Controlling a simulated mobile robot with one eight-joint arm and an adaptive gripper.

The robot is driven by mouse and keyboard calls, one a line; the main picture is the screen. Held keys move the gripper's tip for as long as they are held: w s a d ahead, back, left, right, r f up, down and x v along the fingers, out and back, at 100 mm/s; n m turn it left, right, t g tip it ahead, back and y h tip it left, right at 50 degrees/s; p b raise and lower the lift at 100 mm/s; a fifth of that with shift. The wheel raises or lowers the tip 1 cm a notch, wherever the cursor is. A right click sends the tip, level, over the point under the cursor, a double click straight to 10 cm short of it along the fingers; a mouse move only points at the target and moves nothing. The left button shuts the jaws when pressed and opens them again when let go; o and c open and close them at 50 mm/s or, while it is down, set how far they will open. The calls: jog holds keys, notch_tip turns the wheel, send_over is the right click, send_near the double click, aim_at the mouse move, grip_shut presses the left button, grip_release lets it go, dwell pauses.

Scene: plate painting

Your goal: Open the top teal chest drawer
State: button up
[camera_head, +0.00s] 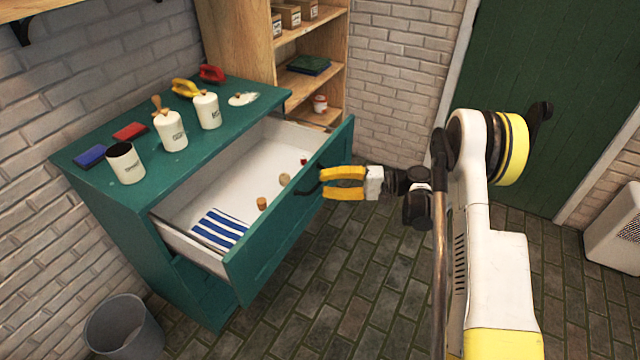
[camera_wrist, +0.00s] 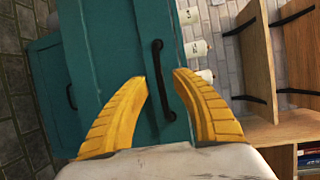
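The teal chest (camera_head: 95,185) stands against the brick wall at the left. Its top drawer (camera_head: 275,250) is pulled well out, and its white inside shows. The drawer's dark bar handle (camera_head: 308,188) is on the front panel; it also shows in the wrist view (camera_wrist: 157,65). My gripper (camera_head: 322,182) is at the handle, in front of the drawer. In the wrist view its yellow fingers (camera_wrist: 160,76) are spread apart, with part of the handle showing between and beyond the tips. I see no finger closed on the handle.
A striped cloth (camera_head: 220,228) and several small items lie in the drawer. A grey bin (camera_head: 122,328) is at the lower left. A wooden shelf (camera_head: 345,50) stands behind. The brick floor at the right is mostly clear.

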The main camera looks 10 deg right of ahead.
jog(key=v, duration=1)
jog(key=shift+d, duration=0.15)
jog(key=s+a+r+h, duration=0.3)
jog(key=a+r+h, duration=0.1)
jog(key=r, duration=0.3)
jog(key=s+a+r+h, duration=0.4)
jog(key=r, duration=0.2)
jog(key=s+d+r+n+t+h, duration=0.1)
jog(key=s+h, duration=0.3)
jog(key=s, duration=0.6)
jog(key=s+d+r+n+t+h, duration=0.1)
jog(key=s+h, duration=0.3)
jog(key=s, duration=0.6)
jog(key=shift+s+d+n+t, duration=0.25)
jog(key=shift+d+n+t, duration=0.15)
jog(key=shift+d+n, duration=0.45)
